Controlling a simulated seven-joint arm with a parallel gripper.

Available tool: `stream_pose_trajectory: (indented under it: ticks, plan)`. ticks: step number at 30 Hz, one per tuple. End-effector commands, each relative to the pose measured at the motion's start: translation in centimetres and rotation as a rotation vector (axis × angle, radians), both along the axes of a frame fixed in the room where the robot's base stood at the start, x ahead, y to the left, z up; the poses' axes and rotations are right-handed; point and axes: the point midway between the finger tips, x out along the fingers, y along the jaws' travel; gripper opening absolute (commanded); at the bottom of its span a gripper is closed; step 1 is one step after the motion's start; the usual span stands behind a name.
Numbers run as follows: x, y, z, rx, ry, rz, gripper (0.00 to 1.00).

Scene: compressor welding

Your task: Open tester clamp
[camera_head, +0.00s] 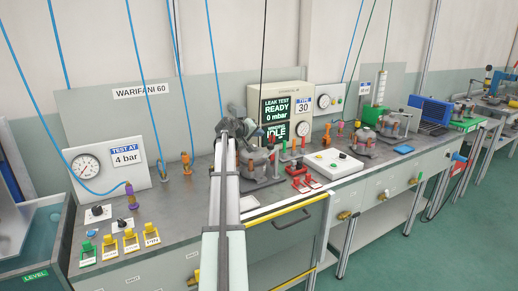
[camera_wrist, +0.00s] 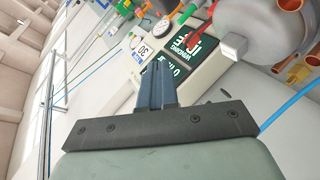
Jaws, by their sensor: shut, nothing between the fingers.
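My gripper (camera_wrist: 160,70) is shut and empty; its dark fingers lie together in the wrist view. In the head view my gripper (camera_head: 238,126) is at the leak tester, above and in front of the fixture. A grey compressor (camera_wrist: 262,28) with copper tube ends is close to the right of the fingers in the wrist view. In the head view the compressor (camera_head: 262,163) stands on the bench, partly hidden by my arm. Whether the clamp is closed cannot be told.
The leak tester panel (camera_head: 288,96) reads READY, 0 mbar and IDLE. A white control box (camera_head: 333,162) and red clips (camera_head: 303,183) are to the right. A gauge panel (camera_head: 106,168) and yellow holders (camera_head: 131,241) are to the left. Blue hoses hang overhead.

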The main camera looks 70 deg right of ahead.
Motion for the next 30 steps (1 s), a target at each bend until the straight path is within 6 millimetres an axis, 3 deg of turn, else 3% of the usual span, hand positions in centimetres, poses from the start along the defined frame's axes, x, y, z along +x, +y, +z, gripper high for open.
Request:
stream_pose_trajectory:
  ticks: [12,19,24,30]
  plan:
    - [6.5,4.3,-4.9,0.052,0.430,-0.174,0.00]
    - [10.1,7.5,-6.1,0.036,0.628,-0.286,0.00]
    - [10.4,7.9,-6.2,0.027,0.665,-0.312,0.00]
    - [8.6,6.3,-6.1,0.027,0.664,-0.314,0.00]
